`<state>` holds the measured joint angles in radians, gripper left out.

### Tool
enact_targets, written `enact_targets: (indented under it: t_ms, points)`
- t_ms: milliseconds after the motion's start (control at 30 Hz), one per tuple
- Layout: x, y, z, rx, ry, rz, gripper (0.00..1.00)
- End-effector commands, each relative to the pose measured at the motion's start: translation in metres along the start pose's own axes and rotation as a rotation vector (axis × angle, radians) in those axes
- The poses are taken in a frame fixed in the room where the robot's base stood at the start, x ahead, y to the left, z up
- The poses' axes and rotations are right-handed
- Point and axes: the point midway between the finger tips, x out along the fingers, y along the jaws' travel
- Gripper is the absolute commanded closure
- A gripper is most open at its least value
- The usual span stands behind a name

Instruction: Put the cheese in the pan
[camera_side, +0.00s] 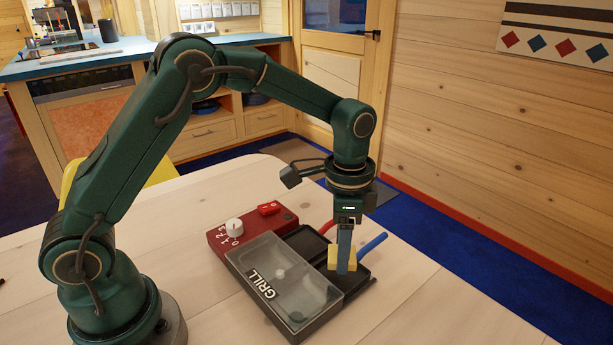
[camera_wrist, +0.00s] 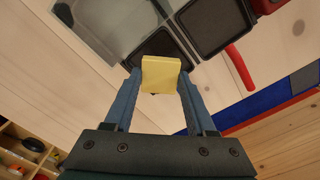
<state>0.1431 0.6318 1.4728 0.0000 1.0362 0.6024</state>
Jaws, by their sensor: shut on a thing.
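The cheese (camera_side: 333,257) is a yellow block held between the blue fingers of my gripper (camera_side: 343,266). The wrist view also shows the cheese (camera_wrist: 160,76) between both fingertips of my gripper (camera_wrist: 160,86). A small dark pan with a blue handle (camera_side: 372,244) lies under and around the cheese in the side view; cheese and fingers hide part of it. In the wrist view a dark pan (camera_wrist: 150,48) shows just beyond the cheese, partly covered by it. I cannot tell whether the cheese touches the pan.
A second dark pan (camera_wrist: 214,22) with a red handle (camera_wrist: 240,68) sits beside it, empty. The grill (camera_side: 284,281) has a translucent top and a red panel (camera_side: 252,228) with a white knob. Pale table (camera_side: 440,305) is clear at the right front.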

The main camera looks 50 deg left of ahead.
Motion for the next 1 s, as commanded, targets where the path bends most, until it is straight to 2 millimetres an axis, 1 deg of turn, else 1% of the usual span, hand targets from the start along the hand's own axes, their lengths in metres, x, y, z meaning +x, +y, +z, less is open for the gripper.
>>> enact_targets:
  t_ms: [100,233,633,667,700,1000]
  points:
    - [0.019,0.001,0.001,0.0,-0.006,0.004,0.97]
    - [0.033,0.0,0.001,0.0,-0.004,0.003,0.97]
    - [0.038,0.0,0.001,0.0,-0.001,0.001,0.97]
    - [0.038,0.0,0.001,0.0,-0.001,0.001,0.4]
    - [0.038,0.0,0.001,0.0,-0.001,0.001,0.31]
    - [0.037,0.0,0.001,0.0,0.0,0.0,0.31]
